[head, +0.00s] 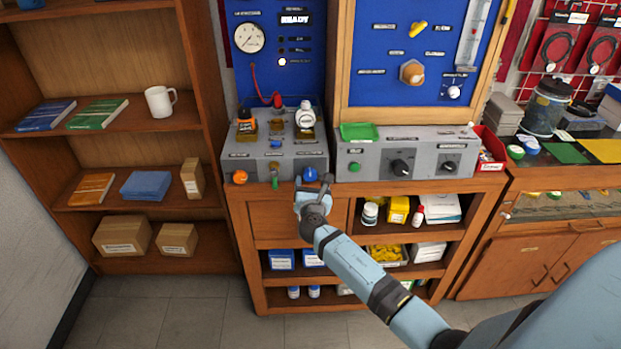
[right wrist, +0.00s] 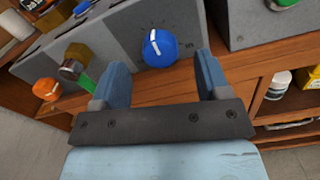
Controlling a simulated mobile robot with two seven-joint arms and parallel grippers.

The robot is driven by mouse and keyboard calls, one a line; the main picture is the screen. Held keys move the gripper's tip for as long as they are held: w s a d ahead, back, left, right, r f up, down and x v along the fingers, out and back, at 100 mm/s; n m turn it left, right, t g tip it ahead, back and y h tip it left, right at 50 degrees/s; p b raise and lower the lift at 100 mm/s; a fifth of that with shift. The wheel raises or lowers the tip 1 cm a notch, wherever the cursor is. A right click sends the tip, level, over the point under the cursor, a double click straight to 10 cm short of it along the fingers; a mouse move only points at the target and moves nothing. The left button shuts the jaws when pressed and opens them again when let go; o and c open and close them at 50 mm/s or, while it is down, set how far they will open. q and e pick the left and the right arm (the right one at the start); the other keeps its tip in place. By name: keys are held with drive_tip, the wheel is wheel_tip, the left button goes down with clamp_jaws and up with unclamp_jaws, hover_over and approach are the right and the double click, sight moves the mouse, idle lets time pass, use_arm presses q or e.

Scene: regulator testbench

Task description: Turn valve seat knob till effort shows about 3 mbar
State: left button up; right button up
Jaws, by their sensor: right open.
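A blue round knob (head: 310,174) with a white mark is on the front of the grey bench unit (head: 250,168); its label is too small to read, so I cannot confirm it is the valve seat knob. In the right wrist view the blue knob (right wrist: 160,48) lies just beyond and between the fingertips. My right gripper (head: 313,186) is open and empty in front of it, its fingers (right wrist: 162,66) apart and not visibly touching it. The display (head: 294,20) on the blue panel reads READY; no mbar figure is legible. My left gripper is out of view.
An orange knob (head: 240,177) and a green part (head: 275,182) are left of the blue knob. A second grey unit (head: 437,143) with black knobs stands close on the right. Shelves with boxes and bottles are below; the floor in front is clear.

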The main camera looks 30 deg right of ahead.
sight(311, 177)
drive_tip(key=shift+x, duration=1.6)
drive_tip(key=c, duration=0.9)
